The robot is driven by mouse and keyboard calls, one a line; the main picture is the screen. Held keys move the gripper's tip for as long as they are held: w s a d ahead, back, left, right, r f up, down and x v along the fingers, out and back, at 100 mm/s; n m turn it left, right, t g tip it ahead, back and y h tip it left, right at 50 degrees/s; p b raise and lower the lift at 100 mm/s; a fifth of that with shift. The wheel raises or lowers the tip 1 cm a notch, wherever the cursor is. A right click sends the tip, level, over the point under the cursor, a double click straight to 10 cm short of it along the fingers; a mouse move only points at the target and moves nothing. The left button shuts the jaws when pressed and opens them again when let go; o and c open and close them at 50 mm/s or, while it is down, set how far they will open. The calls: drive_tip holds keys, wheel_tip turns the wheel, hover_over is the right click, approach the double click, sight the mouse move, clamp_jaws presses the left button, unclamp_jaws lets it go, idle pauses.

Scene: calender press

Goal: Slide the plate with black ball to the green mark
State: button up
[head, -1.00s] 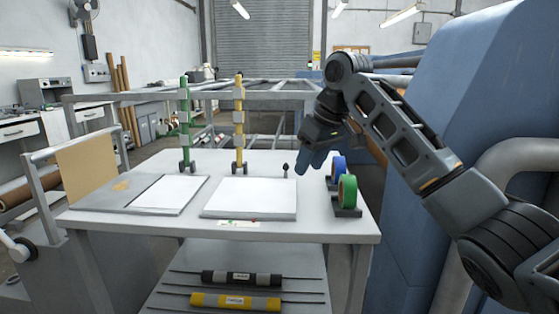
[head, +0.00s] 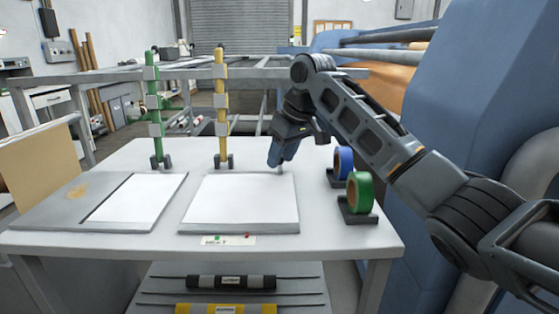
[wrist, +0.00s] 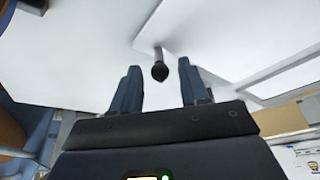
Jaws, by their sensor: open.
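A white plate (head: 240,200) lies in the middle of the grey table in the head view. A short grey peg at its back right corner carries the black ball (wrist: 159,73); in the head view my gripper mostly hides the ball. The green mark (head: 217,238) is a small dot on a label at the table's front, with a red dot (head: 247,236) to its right. My gripper (head: 276,164) points down at the plate's back right corner. In the wrist view its blue fingers (wrist: 159,65) are open, with the ball showing between them; contact is not visible.
Blue (head: 343,162) and green (head: 360,192) tape rolls stand on dark holders at the table's right. Green (head: 153,110) and yellow (head: 221,110) posts stand at the back. A second white sheet (head: 135,198) lies on a grey board at left. Rolls lie on the lower shelf.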

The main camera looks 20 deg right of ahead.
drive_tip(key=shift+x, duration=1)
clamp_jaws()
